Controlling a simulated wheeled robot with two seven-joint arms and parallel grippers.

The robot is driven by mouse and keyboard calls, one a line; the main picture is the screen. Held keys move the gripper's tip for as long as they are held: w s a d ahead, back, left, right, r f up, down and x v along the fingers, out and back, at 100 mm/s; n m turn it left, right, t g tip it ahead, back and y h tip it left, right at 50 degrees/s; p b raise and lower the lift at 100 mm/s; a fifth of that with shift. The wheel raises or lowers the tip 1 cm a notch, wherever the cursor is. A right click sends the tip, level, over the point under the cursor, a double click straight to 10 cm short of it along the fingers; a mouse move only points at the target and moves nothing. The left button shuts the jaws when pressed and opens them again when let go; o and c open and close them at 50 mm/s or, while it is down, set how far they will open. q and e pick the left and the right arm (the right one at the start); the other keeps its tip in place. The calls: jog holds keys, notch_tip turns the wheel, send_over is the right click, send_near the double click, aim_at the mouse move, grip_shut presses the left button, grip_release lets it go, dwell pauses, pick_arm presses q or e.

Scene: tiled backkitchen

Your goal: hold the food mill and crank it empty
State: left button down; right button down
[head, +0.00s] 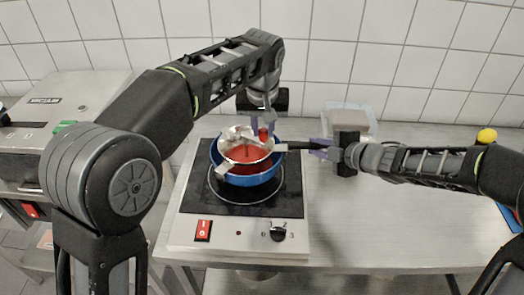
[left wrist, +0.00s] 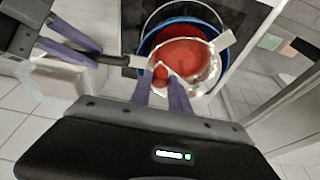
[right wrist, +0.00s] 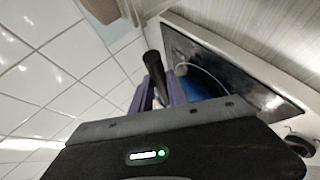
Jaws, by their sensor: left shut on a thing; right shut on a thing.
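The food mill (head: 228,138) is a metal bowl with red pulp in it, set over a blue pot (head: 247,180) on the black hob plate. My left gripper (head: 262,127) is shut on the red crank knob (left wrist: 160,74) at the mill's far side in the head view. My right gripper (head: 320,148) is shut on the mill's black handle (head: 297,145), which also shows between its fingers in the right wrist view (right wrist: 153,68). Red pulp (left wrist: 184,52) covers much of the bowl's floor. Red also shows in the pot below the mill.
The hob (head: 188,229) has a red switch and a black dial in front. A pale translucent container (head: 352,108) stands behind my right gripper. A yellow ball-like thing (head: 487,136) lies at the right. A steel machine (head: 65,98) stands at the left. The counter's front right is clear.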

pick_arm(q)
jog(key=shift+a, duration=0.3)
jog(key=shift+s+a, duration=0.95)
jog(key=shift+d, duration=0.1)
jog(key=shift+r, duration=0.1)
jog(key=a, duration=0.3)
jog(key=shift+s, duration=0.25)
